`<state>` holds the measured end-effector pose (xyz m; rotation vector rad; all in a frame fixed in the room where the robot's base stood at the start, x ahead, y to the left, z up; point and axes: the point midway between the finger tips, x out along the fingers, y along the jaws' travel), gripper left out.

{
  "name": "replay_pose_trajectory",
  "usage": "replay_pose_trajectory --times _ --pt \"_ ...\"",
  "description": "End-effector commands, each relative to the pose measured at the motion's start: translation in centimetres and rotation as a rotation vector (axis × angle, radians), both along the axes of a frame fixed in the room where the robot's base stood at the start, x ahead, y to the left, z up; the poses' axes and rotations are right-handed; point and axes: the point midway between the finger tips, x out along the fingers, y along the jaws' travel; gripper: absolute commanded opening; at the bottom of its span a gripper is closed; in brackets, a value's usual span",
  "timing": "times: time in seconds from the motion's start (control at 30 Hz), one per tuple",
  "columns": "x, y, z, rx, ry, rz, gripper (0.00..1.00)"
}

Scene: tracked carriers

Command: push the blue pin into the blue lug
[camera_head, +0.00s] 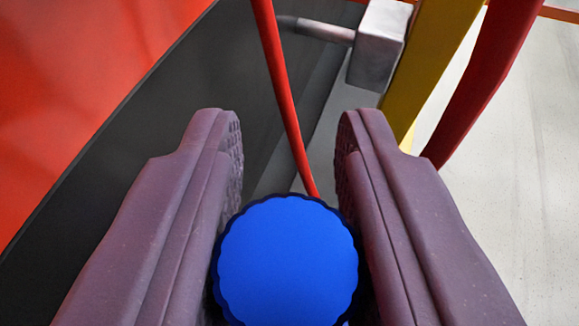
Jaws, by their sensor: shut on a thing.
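My gripper (290,150) has two purple fingers with ribbed inner pads, one on each side of a blue round knob with a scalloped rim, which looks like the head of the blue pin (288,262). The fingers are shut on it. The knob faces the camera at the bottom middle of the view, and the rest of the pin is hidden behind it. I cannot make out a blue lug in this view.
A red panel (80,90) and a dark grey surface (150,130) fill the left. A thin red rod (280,85) runs down to behind the knob. A grey metal block (379,45), a yellow bar (435,55) and a dark red bar (487,75) stand beyond. Pale floor (530,170) is right.

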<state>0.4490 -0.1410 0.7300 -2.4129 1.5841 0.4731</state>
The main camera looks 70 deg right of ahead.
Motion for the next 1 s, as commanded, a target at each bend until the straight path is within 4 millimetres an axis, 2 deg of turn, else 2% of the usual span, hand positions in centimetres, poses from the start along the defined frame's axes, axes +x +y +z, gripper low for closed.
replay_pose_trajectory --times 0.53,0.7,1.0 --pt "0.0 0.0 -5.2 -0.001 0.001 0.002 0.00" --pt "0.0 0.0 -5.8 0.000 0.000 0.001 0.00" --pt "0.0 0.0 -5.8 0.000 0.000 0.001 0.00"
